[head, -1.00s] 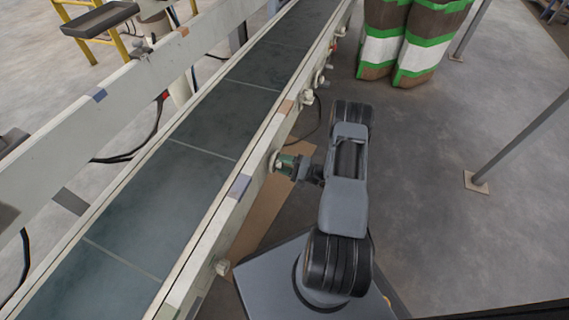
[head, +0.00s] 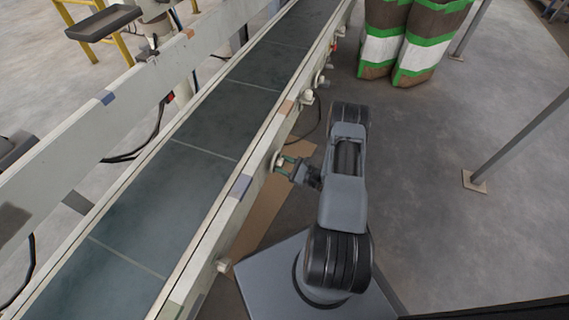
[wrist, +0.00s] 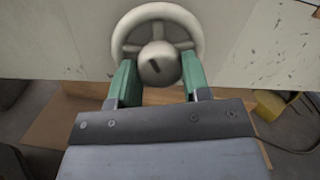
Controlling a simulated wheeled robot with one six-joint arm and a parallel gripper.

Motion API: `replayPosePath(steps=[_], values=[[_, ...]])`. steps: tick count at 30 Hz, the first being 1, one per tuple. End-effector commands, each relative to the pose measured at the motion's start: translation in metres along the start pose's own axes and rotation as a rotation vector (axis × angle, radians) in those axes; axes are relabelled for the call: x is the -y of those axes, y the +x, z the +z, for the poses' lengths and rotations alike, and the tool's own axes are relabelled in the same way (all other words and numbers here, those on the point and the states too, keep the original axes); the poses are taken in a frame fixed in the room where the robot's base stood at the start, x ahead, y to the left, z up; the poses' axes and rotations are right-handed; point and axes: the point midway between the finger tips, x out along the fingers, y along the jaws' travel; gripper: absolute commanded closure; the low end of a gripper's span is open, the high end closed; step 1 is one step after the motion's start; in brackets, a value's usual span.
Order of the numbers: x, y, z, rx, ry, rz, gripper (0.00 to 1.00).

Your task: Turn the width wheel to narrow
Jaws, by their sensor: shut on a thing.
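The width wheel is a pale round handwheel with spokes and a grey, dark-slotted hub, on the near side of the conveyor frame. It shows at the top of the wrist view (wrist: 127,28) and small in the head view (head: 276,161). My gripper (wrist: 156,72) has its two green fingers on either side of the hub, shut on the wheel. In the head view my gripper (head: 284,165) reaches left to the frame. The exact finger contact is too small to tell there.
The dark belt (head: 205,128) runs between the near rail (head: 220,220) and the far rail (head: 70,130). Other knobs (head: 307,97) sit along the near rail.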

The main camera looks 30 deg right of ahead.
Motion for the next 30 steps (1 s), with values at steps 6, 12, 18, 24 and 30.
replayPosePath(steps=[6, 12, 18, 24, 30], values=[[0.0002, 0.0002, 0.0019, -0.017, 0.204, -0.018, 0.8], [-0.0002, 0.0001, 0.0023, -0.032, 0.392, -0.033, 0.8], [-0.0005, 0.0001, 0.0033, -0.045, 0.581, -0.048, 0.8], [-0.0006, 0.0001, 0.0039, -0.061, 0.769, -0.063, 0.8], [-0.0005, 0.0002, 0.0047, -0.074, 0.957, -0.078, 0.8]])
